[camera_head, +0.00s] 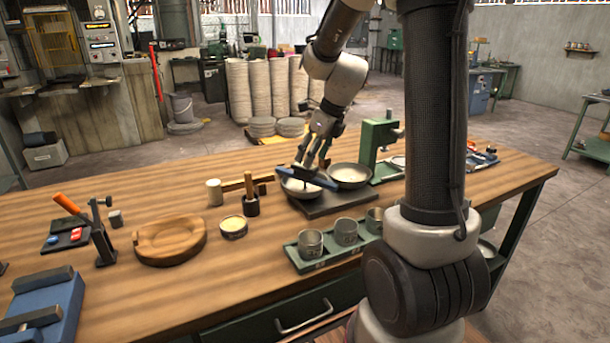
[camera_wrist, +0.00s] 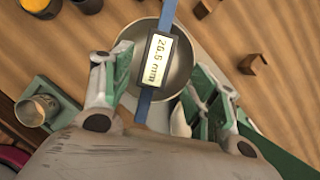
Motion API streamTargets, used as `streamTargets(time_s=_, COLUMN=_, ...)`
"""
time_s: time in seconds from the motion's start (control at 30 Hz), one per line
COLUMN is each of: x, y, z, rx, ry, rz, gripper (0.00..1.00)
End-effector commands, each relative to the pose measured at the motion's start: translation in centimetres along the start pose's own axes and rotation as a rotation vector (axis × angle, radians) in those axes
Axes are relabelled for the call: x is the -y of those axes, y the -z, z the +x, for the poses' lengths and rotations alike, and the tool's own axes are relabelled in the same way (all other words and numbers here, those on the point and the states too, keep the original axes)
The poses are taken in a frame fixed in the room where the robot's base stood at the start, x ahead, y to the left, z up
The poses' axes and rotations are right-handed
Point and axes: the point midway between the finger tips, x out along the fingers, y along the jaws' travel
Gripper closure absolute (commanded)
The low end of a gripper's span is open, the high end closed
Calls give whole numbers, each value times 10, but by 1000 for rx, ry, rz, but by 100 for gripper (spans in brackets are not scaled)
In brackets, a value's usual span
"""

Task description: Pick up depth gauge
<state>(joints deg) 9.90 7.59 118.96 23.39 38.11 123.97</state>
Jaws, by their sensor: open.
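The depth gauge (camera_head: 318,179) is a blue bar lying across the rim of a metal bowl (camera_head: 298,192). In the wrist view the gauge (camera_wrist: 158,58) has a lit display reading about 26.5 mm, and the bowl (camera_wrist: 180,75) is beneath it. My gripper (camera_head: 313,158) is just above the gauge, pointing down. In the wrist view my gripper (camera_wrist: 157,82) is open, with one finger on each side of the gauge and gaps between. Whether a fingertip touches the bowl cannot be told.
A second bowl (camera_head: 350,174) stands right of the first, on the same dark base. A green stand (camera_head: 378,140) rises behind it. A green tray (camera_head: 303,262) with metal cups is in front.

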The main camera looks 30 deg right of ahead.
Motion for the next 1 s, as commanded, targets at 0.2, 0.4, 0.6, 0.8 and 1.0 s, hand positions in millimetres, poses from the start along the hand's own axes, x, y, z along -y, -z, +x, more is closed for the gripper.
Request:
streamTargets(time_s=0.2, x=-4, y=2, z=30, rx=-4, ry=-2, rz=-2, gripper=41)
streamTargets(time_s=0.4, x=-5, y=3, z=58, rx=-2, ry=-1, rz=-3, gripper=41)
streamTargets(time_s=0.6, x=-5, y=2, z=64, rx=0, ry=0, rz=-4, gripper=41)
streamTargets(time_s=0.8, x=-5, y=2, z=64, rx=0, ry=0, rz=-4, gripper=59)
streamTargets(time_s=1.0, x=-5, y=2, z=64, rx=0, ry=0, rz=-5, gripper=96)
